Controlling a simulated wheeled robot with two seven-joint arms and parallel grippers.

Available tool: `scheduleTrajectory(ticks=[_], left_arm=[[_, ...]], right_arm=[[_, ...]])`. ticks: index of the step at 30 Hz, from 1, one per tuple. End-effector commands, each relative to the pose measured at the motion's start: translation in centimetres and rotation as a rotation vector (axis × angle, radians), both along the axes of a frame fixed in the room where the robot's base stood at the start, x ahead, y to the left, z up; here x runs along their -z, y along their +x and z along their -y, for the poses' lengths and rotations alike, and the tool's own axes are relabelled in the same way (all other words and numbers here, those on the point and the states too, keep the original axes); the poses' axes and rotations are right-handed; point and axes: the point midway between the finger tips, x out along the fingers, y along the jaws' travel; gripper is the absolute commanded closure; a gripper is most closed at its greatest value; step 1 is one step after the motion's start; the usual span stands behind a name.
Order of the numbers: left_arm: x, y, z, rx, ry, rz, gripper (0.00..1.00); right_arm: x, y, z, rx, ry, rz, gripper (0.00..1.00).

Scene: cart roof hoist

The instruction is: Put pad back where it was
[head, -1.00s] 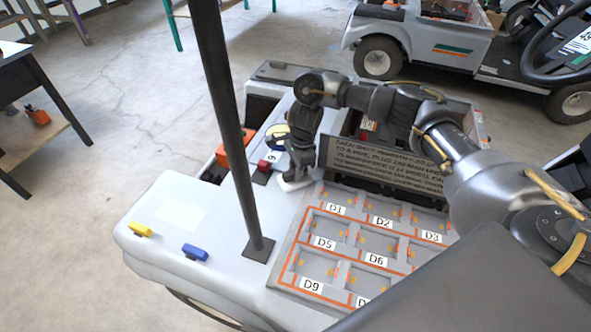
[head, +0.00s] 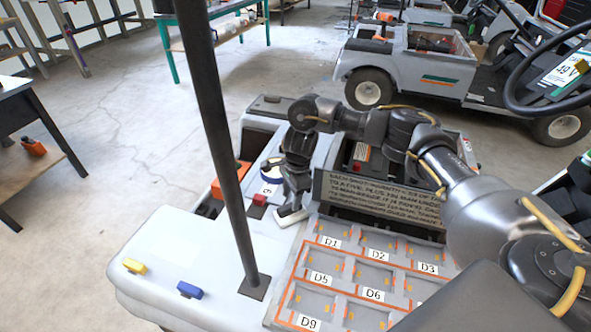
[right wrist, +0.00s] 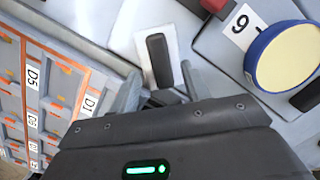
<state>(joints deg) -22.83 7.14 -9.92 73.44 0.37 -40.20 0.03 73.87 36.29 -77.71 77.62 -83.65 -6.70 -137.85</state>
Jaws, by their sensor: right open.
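A flat white pad (head: 291,217) with a black grip lies on the pale cart deck, beside the labelled compartment tray (head: 287,285). In the right wrist view the pad (right wrist: 174,38) lies just ahead of my right gripper, its dark grip in line with the gap between the fingers. My right gripper (head: 293,205) points down over the pad in the head view. It is open, with its fingers (right wrist: 158,92) apart. I cannot tell whether it touches the pad. My left gripper is not in view.
A dark post (head: 228,150) rises from the deck left of the gripper. A round blue-rimmed yellow tin (right wrist: 288,58), a card marked 6 or 9 (right wrist: 243,26) and a red block (head: 260,199) are close by. A lettered board (head: 378,198) stands behind the tray. Yellow (head: 134,266) and blue (head: 190,290) blocks lie front left.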

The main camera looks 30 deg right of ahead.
Motion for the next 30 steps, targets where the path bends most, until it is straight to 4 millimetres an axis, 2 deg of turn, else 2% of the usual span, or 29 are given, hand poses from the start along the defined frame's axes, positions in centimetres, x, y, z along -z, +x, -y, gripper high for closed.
scheduleTrajectory(ticks=[1,6,12,18,30], left_arm=[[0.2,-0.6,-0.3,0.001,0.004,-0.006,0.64],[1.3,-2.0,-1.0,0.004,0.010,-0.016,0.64],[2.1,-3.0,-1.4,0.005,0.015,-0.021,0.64],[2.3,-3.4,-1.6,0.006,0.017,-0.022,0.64],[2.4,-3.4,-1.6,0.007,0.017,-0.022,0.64]], right_arm=[[-1.8,0.2,0.3,-0.003,-0.002,0.006,0.53],[-5.6,0.1,0.9,0.000,-0.002,0.004,0.53],[-8.5,0.0,1.4,0.000,-0.002,0.002,0.53],[-9.6,-0.1,1.5,0.000,-0.001,0.001,0.53],[-9.6,-0.1,1.5,0.000,-0.001,0.000,0.53]])
